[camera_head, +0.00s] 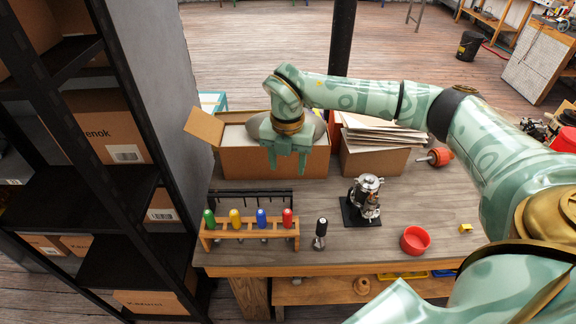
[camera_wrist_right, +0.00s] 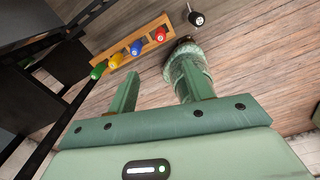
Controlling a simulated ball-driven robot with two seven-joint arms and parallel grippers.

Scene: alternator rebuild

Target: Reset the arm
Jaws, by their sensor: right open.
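My right arm reaches in from the right in the head view. Its gripper (camera_head: 287,168) is open, pointing down in front of the open cardboard box at the back left of the bench. Nothing shows between its fingers. In the right wrist view the gripper (camera_wrist_right: 155,82) shows two spread green fingers, with bench planks behind them. My left gripper is not in view.
The bench (camera_head: 345,250) holds a wooden rack (camera_head: 250,234) of coloured-handled tools, a black-handled tool (camera_head: 320,230), a metal assembly (camera_head: 364,198) on a black stand and a red bowl (camera_head: 414,240). Cardboard boxes (camera_head: 375,163) stand behind; a shelf (camera_head: 105,150) stands left.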

